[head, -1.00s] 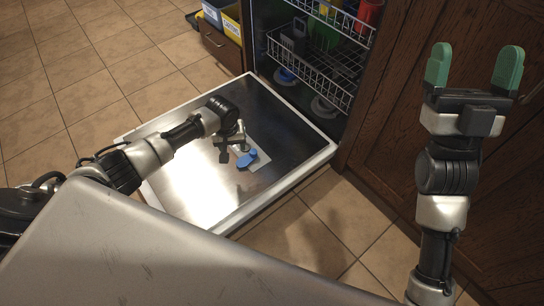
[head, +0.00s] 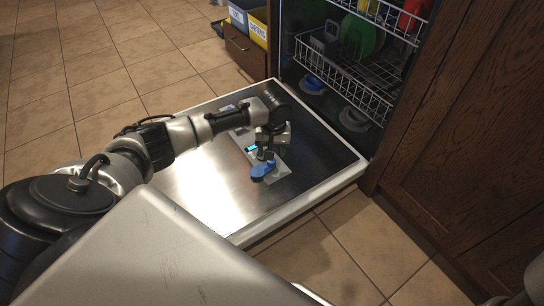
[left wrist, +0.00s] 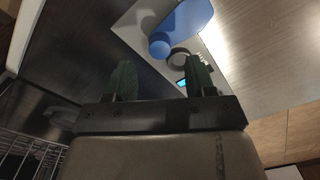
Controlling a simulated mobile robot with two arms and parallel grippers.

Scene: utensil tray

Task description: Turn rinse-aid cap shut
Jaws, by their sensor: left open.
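A flat panel (head: 283,166), which also shows in the left wrist view (left wrist: 138,22), is set in the lowered metal door. A blue paddle-shaped piece (head: 264,171) is at the panel; in the left wrist view the blue piece (left wrist: 192,18) has a round blue knob beside a small grey ring (left wrist: 179,57). I cannot tell which of these is the rinse-aid cap. My left gripper (head: 266,151) is over the panel, close to the blue piece. In the left wrist view its dark green fingers (left wrist: 161,78) stand apart with nothing between them. My right gripper is out of view.
The open dishwasher door (head: 200,190) lies flat with bare metal around the panel. A wire rack (head: 345,75) with dishes is behind it. A wooden cabinet (head: 450,130) stands at the right, a drawer with blue and yellow boxes (head: 257,28) at the back. A cyan display (left wrist: 181,83) glows on the panel.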

